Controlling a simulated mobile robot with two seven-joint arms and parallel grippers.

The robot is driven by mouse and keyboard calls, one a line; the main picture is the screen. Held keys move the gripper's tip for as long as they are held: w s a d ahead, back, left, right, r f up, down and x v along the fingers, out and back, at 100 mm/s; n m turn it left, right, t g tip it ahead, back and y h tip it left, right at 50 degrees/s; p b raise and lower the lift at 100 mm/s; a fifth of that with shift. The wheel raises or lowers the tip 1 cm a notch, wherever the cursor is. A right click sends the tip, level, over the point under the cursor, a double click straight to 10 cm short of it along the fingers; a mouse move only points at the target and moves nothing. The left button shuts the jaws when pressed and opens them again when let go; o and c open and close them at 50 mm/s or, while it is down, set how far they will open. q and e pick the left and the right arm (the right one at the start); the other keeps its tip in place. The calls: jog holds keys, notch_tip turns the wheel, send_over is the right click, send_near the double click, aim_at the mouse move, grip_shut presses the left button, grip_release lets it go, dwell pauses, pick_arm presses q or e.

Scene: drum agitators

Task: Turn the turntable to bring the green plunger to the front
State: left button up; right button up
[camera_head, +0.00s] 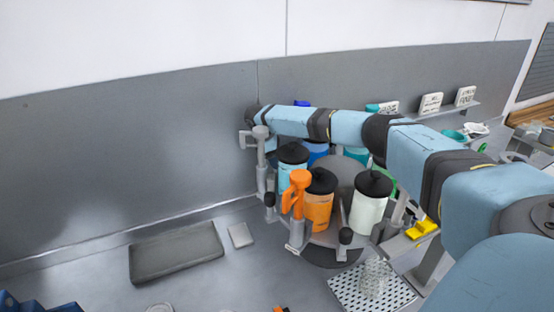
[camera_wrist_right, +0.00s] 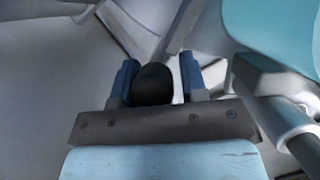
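The turntable (camera_head: 330,236) carries several black-lidded drums, among them a light blue (camera_head: 293,172), an orange (camera_head: 318,212) and a white one (camera_head: 367,212). An orange plunger (camera_head: 297,190) stands at its near side and a grey plunger (camera_head: 261,145) at its left. A green part (camera_head: 391,188), apparently the green plunger, shows behind the white drum at the right; most of it is hidden. My right arm reaches across above the turntable. In the wrist view my right gripper (camera_wrist_right: 157,78) is open, its blue fingers either side of a black knob (camera_wrist_right: 153,86). My left gripper is out of view.
A grey tray (camera_head: 177,252) lies left and a perforated mat (camera_head: 350,292) lies front right. A yellow item (camera_head: 422,229) is beside my right arm. The back wall is close behind the turntable.

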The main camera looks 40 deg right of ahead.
grip_shut()
jog(key=d+m, duration=0.1)
jog(key=d, duration=0.5)
jog(key=shift+w+g, duration=0.3)
jog(key=o, duration=0.9)
grip_release()
jog(key=shift+c, duration=0.2)
jog(key=shift+s, duration=0.1)
jog(key=shift+r, duration=0.1)
